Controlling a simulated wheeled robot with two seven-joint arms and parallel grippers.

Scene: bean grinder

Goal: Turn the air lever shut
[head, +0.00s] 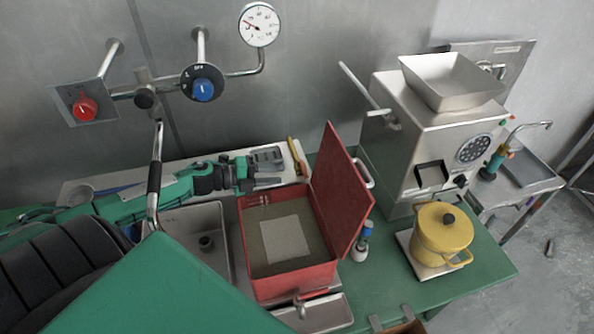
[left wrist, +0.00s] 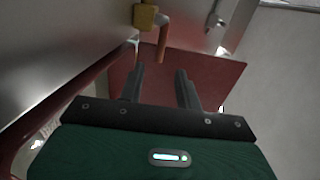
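A slim yellow piece with a dark red end (head: 297,155) stands at the back edge of the bench, just right of my left gripper; it may be the air lever, but the head view is too small to be sure. In the left wrist view a yellow block (left wrist: 145,16) with an orange bent bar (left wrist: 163,42) is at the top, beyond my fingertips. My left gripper (head: 277,170) is open and empty, pointing right behind the red box. In the left wrist view its two fingers (left wrist: 158,74) stand apart, touching nothing visible. My right gripper is out of view.
The open red box (head: 246,245) stands in front of my left gripper, its raised lid (head: 343,195) to the right. Wall pipes carry a red knob (head: 85,107) and a blue knob (head: 204,88). The grinder (head: 400,150) and yellow pot (head: 442,236) stand right.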

